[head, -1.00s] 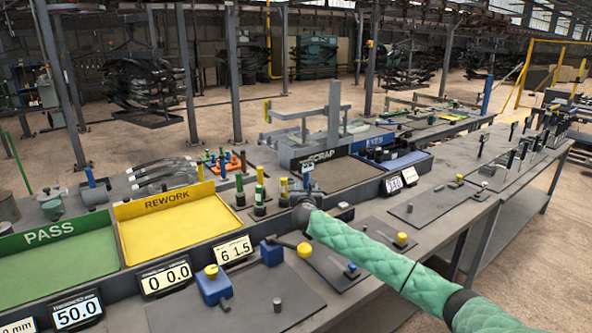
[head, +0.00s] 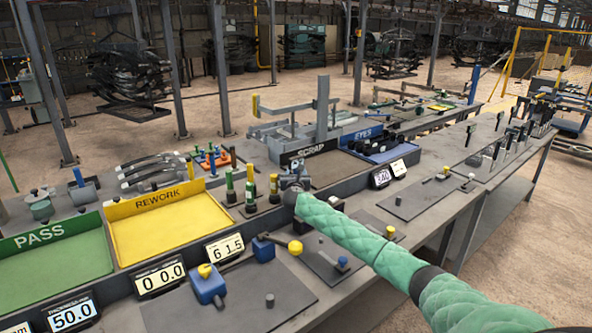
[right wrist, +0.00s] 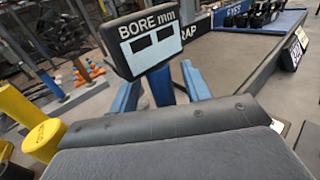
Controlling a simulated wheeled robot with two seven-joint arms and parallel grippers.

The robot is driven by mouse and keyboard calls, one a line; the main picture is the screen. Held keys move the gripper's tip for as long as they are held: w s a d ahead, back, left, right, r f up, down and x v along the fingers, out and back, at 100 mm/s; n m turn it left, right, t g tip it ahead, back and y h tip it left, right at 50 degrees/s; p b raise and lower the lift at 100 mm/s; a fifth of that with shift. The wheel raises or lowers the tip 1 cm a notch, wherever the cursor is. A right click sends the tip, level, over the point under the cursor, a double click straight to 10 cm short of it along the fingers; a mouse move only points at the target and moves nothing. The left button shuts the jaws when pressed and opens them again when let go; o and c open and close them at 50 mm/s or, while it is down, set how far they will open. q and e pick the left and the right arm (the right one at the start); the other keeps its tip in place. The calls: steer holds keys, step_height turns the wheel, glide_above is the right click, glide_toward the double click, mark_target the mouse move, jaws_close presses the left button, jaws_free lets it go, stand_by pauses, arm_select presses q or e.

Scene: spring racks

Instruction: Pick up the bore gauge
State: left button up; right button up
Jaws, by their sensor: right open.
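My right gripper (head: 291,184) is at the row of gauges in front of the scrap tray in the head view and partly hides what is there. In the right wrist view its open jaws (right wrist: 160,90) reach towards the gauge, with blue parts on both sides of the stem. Contact cannot be told. The lower stem is hidden by the gripper's body. My left gripper is not in view.
Green and yellow plug gauges (head: 250,190) stand close left of my right gripper. The yellow rework tray (head: 112,212) and green pass tray (head: 108,262) lie further left. The scrap tray (head: 340,172) is behind. Digital displays (head: 158,277) line the front. Plates with small parts lie nearer.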

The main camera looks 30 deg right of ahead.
steer(key=shift+d+f, duration=0.1)
steer(key=c, duration=0.9)
steer(key=shift+c, duration=0.2)
steer(key=shift+r, duration=0.2)
